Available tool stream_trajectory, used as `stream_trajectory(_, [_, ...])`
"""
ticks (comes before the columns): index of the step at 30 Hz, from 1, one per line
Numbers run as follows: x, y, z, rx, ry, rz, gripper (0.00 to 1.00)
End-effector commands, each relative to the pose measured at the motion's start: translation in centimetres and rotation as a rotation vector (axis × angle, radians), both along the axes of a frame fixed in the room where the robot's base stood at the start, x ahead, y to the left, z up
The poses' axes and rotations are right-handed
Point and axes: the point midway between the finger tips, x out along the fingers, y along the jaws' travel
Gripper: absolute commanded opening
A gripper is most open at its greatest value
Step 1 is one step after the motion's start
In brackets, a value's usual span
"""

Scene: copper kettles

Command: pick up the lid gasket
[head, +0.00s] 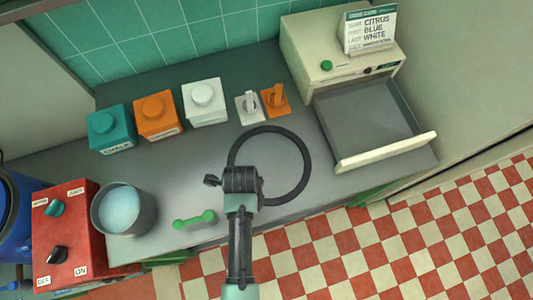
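The lid gasket (305,163) is a large dark ring lying on the grey counter in the middle of the head view. My gripper (240,178) is seen from above over the ring's lower left part. The gripper body hides that part of the ring. Its fingertips are hidden beneath it, so I cannot tell whether they are open, shut or touching the ring.
Teal (110,127), orange (159,116) and white (205,102) canisters stand behind. A beige machine (330,68) has an open drawer (385,152) at right. A bucket (124,222), green handled tool (194,219) and red control box (72,240) sit at left.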

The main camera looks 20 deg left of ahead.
Motion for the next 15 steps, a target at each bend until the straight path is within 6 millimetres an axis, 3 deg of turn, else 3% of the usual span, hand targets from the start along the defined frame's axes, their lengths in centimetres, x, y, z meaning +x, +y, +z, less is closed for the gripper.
stream_trajectory(5, [0.02, 0.00, 0.01, 0.000, 0.000, 0.000, 0.57])
stream_trajectory(12, [0.01, 0.00, 0.03, 0.000, 0.000, 0.000, 0.14])
stream_trajectory(15, [0.01, 0.00, 0.03, 0.000, 0.000, 0.000, 0.00])
